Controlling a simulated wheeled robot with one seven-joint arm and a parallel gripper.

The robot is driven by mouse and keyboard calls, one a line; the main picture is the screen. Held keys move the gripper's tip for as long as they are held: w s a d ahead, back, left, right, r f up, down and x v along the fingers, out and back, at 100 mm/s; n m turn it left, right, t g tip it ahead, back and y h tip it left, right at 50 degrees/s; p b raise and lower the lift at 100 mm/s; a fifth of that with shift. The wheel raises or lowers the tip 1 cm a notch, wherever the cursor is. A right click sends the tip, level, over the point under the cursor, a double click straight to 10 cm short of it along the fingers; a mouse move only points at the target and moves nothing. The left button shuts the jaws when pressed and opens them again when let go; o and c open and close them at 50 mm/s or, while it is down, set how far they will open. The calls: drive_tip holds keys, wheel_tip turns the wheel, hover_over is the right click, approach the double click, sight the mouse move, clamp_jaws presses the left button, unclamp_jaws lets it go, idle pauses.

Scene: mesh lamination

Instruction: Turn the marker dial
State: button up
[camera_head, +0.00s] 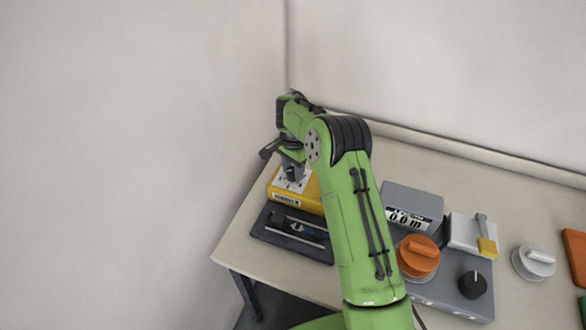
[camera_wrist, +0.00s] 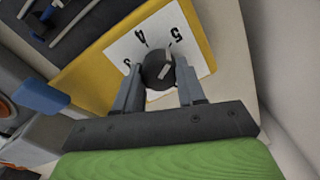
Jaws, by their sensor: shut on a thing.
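The marker dial (camera_wrist: 157,72) is a round black knob with a pale pointer mark. It sits on a white number plate (camera_wrist: 198,52) on the yellow box (camera_wrist: 85,82). The digits 4 and 5 show beyond the knob, and another digit is partly visible at left. In the head view my gripper (camera_head: 291,170) is over the yellow box (camera_head: 310,200), and the knob is mostly hidden there.
A dark tray (camera_head: 262,232) with tools lies in front of the yellow box. To the right are a grey display box (camera_head: 412,194), an orange knob (camera_head: 418,257), a black knob (camera_head: 473,285), a yellow-tipped lever (camera_head: 486,245) and a white knob (camera_head: 535,261). Walls stand behind and left.

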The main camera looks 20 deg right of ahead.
sight(293, 169)
drive_tip(key=o, duration=1.1)
drive_tip(key=shift+c, duration=0.2)
wheel_tip(293, 169, up, 16)
drive_tip(key=p, duration=0.3)
drive_tip(key=shift+f, duration=0.15)
